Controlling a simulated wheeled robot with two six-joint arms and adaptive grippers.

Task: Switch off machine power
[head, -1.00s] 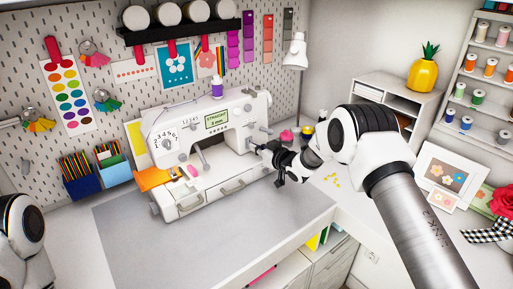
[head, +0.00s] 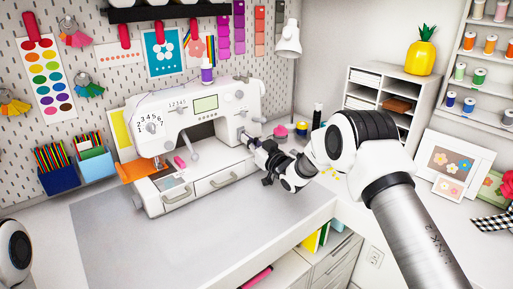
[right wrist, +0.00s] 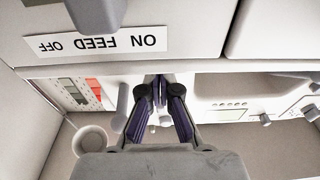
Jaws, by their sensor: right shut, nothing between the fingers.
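The white sewing machine (head: 185,118) stands on the table in the head view. Its small display (head: 206,104) is lit pale green-yellow and shows no text that I can read. My right gripper (head: 248,139) is at the machine's right end, its fingertips close to the side. In the right wrist view my right gripper (right wrist: 161,92) is shut and empty. A red and grey panel (right wrist: 88,91) on the machine's side lies just left of the fingers there; whether they touch anything is unclear. My left gripper is out of view.
A label reading ON FEED OFF (right wrist: 95,43) shows upside down in the right wrist view. Spools and small pots (head: 281,130) stand behind my right gripper. The grey mat (head: 120,240) in front of the machine is clear. A lamp (head: 288,40) stands behind.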

